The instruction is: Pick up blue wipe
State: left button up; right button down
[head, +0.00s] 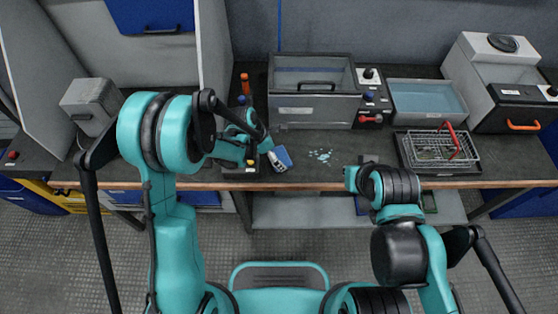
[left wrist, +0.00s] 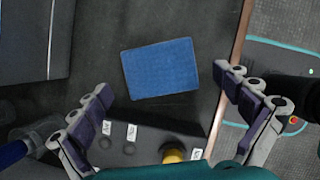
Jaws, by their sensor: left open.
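The blue wipe (head: 284,155) lies flat on the dark bench top near its front edge. In the left wrist view the wipe (left wrist: 160,68) is a flat blue rectangle, lying ahead of and between my fingers. My left gripper (head: 277,163) is at the wipe's near left side in the head view. In the left wrist view my left gripper (left wrist: 170,84) is open, with its fingers wide apart and nothing between them. My right arm is over the bench's front edge at the right, but its gripper's fingers do not show.
Behind stands a grey lidded box (head: 313,107). A wire basket (head: 436,147) and a water-filled tray (head: 428,101) are at the right. A dark block with labels and a yellow knob (left wrist: 173,154) is close to the left gripper.

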pick_arm(q)
jog(key=shift+x, duration=1.2)
jog(key=shift+r, duration=0.1)
pick_arm(e)
jog(key=shift+f, duration=0.45)
pick_arm(q)
jog(key=c, duration=1)
jog(key=shift+r, duration=0.1)
notch_tip(320, 180, up, 5)
jog(key=shift+f+p, duration=0.2)
jog(key=shift+p, duration=0.9)
jog(key=d+r+p, duration=0.1)
jog(key=d+r, duration=0.1)
jog(key=d, duration=0.1)
jog(key=s+d+r+p, duration=0.1)
jog(key=d+r, duration=0.1)
jog(key=d, duration=0.2)
jog(key=s+d+r+p, duration=0.1)
jog(key=d+r, duration=0.1)
jog(key=d, duration=0.2)
jog(key=shift+s+d+r, duration=0.1)
jog(key=shift+s+d, duration=0.05)
jog(key=shift+s, duration=0.1)
pick_arm(e)
notch_tip(320, 180, up, 6)
jog(key=shift+f, duration=0.15)
